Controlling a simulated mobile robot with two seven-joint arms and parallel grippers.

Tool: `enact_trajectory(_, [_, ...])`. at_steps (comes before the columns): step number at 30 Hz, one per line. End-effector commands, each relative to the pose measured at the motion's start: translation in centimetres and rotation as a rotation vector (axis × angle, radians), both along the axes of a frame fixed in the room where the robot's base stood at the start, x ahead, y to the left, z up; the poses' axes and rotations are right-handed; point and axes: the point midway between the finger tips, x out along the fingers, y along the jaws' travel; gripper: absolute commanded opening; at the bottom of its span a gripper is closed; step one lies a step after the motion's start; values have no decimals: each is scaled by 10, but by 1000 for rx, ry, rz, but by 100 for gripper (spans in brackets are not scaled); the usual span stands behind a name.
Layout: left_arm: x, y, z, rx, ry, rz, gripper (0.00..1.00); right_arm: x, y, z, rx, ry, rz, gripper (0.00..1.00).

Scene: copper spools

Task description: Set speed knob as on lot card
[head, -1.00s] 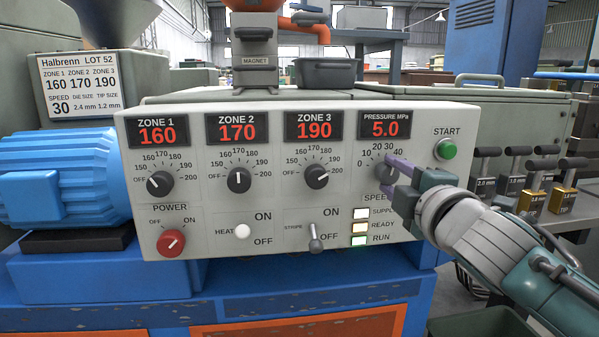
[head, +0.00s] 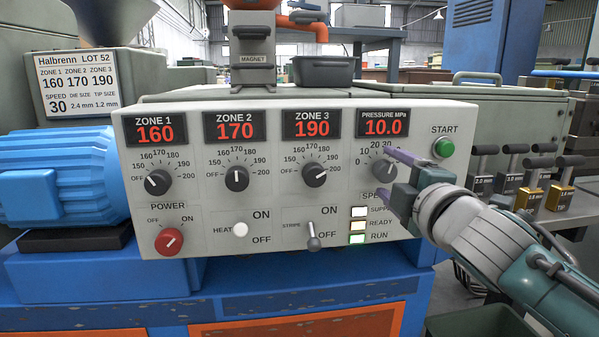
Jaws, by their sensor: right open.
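The lot card (head: 76,84) at upper left reads "Halbrenn LOT 52", zones 160, 170, 190 and speed 30. The speed knob (head: 384,172) is at the right of the panel (head: 268,212), above the partly hidden "SPEED" label. Its scale shows 0, 10, 20 and 30; the rest is behind my gripper. I cannot read its pointer clearly. My right gripper (head: 388,175) is open, with one purple finger above the knob and one below it, apart from it. My left gripper is not in view.
The pressure display (head: 383,124) reads 10.0. The green START button (head: 444,147) is right of it. Indicator lamps (head: 358,226) sit below the knob; RUN glows green. The STRIPE lever (head: 313,240) is to their left. Die and tip blocks (head: 525,185) stand at right.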

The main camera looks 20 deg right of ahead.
Motion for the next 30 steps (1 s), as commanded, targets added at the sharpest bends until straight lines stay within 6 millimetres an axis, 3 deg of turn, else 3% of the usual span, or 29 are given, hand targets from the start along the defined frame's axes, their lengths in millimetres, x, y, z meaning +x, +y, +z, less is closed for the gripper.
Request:
enact_trajectory(5, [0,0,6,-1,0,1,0,-12,3,1,1,2,0,74])
enact_trajectory(18, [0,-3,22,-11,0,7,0,-85,20,3,1,2,-1,74])
enact_trajectory(30, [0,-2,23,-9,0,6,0,-97,23,4,0,0,0,74])
